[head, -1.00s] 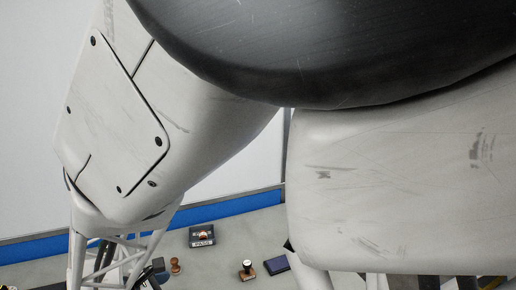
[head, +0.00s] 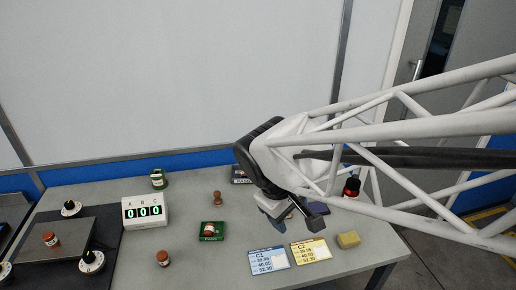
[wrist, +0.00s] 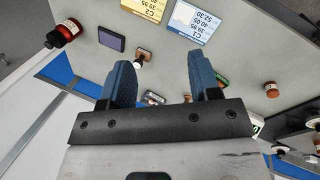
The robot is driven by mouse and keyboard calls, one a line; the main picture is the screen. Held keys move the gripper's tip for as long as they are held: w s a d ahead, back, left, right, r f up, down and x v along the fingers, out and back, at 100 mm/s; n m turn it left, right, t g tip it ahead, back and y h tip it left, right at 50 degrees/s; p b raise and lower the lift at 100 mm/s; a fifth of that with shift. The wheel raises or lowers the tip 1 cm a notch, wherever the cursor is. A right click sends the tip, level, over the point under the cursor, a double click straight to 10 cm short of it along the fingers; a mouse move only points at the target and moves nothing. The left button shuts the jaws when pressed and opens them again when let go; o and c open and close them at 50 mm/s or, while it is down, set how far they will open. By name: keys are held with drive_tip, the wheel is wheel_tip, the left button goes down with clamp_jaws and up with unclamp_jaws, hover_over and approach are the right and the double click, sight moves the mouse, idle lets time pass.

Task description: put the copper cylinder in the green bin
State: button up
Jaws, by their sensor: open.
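Two small copper-brown cylinders show in the head view: one (head: 162,258) stands on the front of the table, another (head: 50,240) on the grey plate at left. A copper-brown cylinder also shows at right in the wrist view (wrist: 271,90). A low green box (head: 211,237), possibly the green bin, sits mid-table with something pale and reddish in or on it. In the wrist view, a finger partly hides it. My gripper (head: 290,217) is above the table, right of the green box. In the wrist view its blue fingers (wrist: 161,78) are apart, with nothing held between them.
A counter display (head: 146,212) reading 000 stands left of the green box. A wooden stamp (head: 217,198), a green container (head: 158,180) and a red bottle (head: 352,186) stand farther back.

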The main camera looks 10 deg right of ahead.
drive_tip(key=s+d+r+m+t+y, duration=0.2)
drive_tip(key=s+r+m+y, duration=0.1)
drive_tip(key=s+r+m, duration=0.1)
drive_tip(key=shift+s+d+m, duration=0.2)
drive_tip(key=shift+s+m, duration=0.5)
drive_tip(key=shift+m, duration=0.2)
